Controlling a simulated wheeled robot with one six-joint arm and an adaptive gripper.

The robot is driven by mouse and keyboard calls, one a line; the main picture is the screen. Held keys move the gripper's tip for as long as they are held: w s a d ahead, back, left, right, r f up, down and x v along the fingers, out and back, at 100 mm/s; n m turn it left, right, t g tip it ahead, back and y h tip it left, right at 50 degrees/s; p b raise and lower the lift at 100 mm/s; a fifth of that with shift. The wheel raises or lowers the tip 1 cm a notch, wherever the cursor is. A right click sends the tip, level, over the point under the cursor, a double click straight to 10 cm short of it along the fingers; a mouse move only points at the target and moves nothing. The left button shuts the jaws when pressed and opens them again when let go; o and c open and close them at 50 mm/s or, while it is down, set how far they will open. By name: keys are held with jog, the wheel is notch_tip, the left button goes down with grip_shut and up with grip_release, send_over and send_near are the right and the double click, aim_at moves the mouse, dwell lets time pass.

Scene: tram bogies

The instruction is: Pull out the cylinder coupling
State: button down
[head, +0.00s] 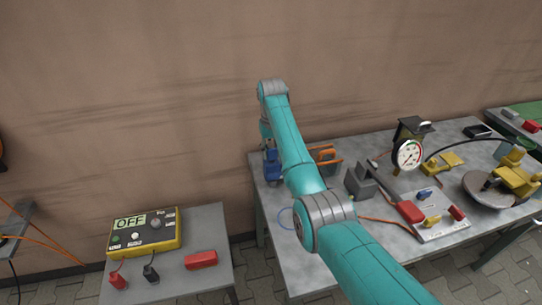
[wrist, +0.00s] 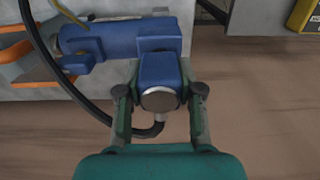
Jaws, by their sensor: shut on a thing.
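In the wrist view my gripper (wrist: 159,84) has its two green fingers on either side of a blue block with a round silver end, which I take to be the cylinder coupling (wrist: 158,72). It is shut on this block. A blue cylinder (wrist: 105,43) lies across behind it; the block meets or touches its right part, and I cannot tell whether they are joined. A black hose (wrist: 148,131) curves out beneath the block. In the head view the arm hides most of my gripper, and a bit of blue (head: 271,169) shows beside it at the table's left end.
A smaller table at left holds a yellow box reading OFF (head: 144,233). The wall stands close behind.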

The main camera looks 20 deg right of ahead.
aim_at(271, 146)
jog(key=shift+r, duration=2.2)
